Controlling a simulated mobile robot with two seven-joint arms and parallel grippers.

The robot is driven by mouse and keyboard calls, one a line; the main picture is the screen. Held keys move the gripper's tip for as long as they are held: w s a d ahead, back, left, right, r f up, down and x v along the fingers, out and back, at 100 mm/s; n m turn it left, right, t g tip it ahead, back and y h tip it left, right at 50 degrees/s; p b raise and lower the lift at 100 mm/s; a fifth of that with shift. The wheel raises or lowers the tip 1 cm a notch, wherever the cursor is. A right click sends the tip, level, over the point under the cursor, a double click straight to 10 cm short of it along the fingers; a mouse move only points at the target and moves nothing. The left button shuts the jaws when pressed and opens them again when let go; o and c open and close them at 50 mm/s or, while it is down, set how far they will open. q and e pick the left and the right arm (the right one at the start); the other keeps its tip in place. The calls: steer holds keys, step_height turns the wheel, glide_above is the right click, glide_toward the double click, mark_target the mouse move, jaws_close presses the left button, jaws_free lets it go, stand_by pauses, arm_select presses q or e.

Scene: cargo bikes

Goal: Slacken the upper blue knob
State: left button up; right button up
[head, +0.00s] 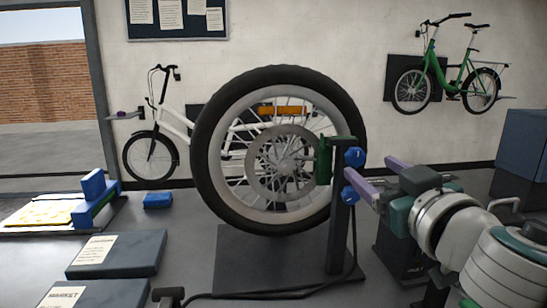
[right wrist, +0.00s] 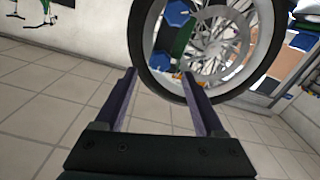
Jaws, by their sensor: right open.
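The upper blue knob (head: 354,156) sits at the top of the dark upright stand beside the big wheel (head: 228,206). The lower blue knob (head: 349,194) is just below it on the same stand. A green part (head: 323,160) lies between the upper knob and the wheel's disc. My right gripper (head: 362,176) is open and empty, its purple fingers close to the knobs from the right. In the right wrist view, the upper knob (right wrist: 178,13) is above the fingers, and the lower knob (right wrist: 160,60) appears ahead of the gap between them. My left gripper is out of view.
Dark flat boxes with labels (head: 117,253) lie at the lower left. A black cable (head: 270,294) runs along the floor to the stand. A white bike (head: 152,150) stands behind the wheel.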

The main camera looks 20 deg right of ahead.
mark_target(357, 159)
steer(key=shift+x, duration=2.35)
jaws_close()
